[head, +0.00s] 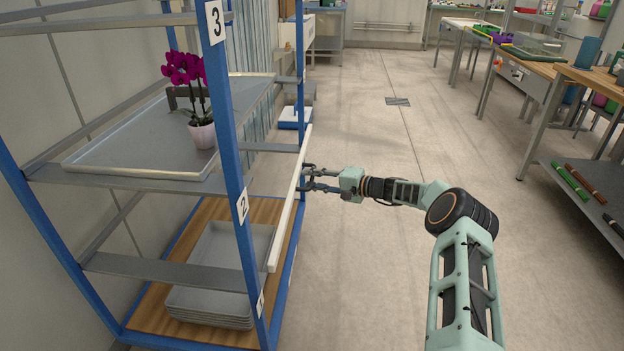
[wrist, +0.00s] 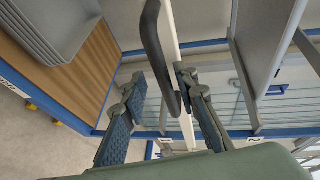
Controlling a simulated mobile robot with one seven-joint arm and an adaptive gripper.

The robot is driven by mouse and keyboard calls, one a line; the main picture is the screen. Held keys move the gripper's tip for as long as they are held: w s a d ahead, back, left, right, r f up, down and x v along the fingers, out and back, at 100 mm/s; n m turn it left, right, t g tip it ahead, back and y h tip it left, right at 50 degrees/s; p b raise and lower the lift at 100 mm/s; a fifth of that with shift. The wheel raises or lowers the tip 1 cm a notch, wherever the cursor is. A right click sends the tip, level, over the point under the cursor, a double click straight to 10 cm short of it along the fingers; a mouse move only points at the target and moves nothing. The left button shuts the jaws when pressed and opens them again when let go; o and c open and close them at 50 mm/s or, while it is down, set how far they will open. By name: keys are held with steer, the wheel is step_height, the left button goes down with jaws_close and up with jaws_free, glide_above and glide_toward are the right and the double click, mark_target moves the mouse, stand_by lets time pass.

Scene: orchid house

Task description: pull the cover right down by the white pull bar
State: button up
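The white pull bar (head: 288,205) runs lengthwise along the open side of a blue rack, low down, above the bottom deck. It also shows in the wrist view (wrist: 167,22), with a dark curved handle (wrist: 152,42) on it. My gripper (head: 306,181) is at the bar's aisle side, by the handle. In the wrist view its two fingers (wrist: 158,112) are apart, with the handle's end between them, closer to the right finger. I cannot tell whether they touch it. I cannot make out the cover's sheet; the shelves show plainly.
A magenta orchid in a white pot (head: 202,133) stands on a grey tray (head: 125,150) on the middle shelf. Stacked grey trays (head: 222,245) lie on the wooden bottom deck (head: 150,312). The aisle floor (head: 370,130) is clear; benches (head: 545,72) stand to the right.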

steer(key=shift+d+r, duration=0.1)
steer(key=v, duration=1.2)
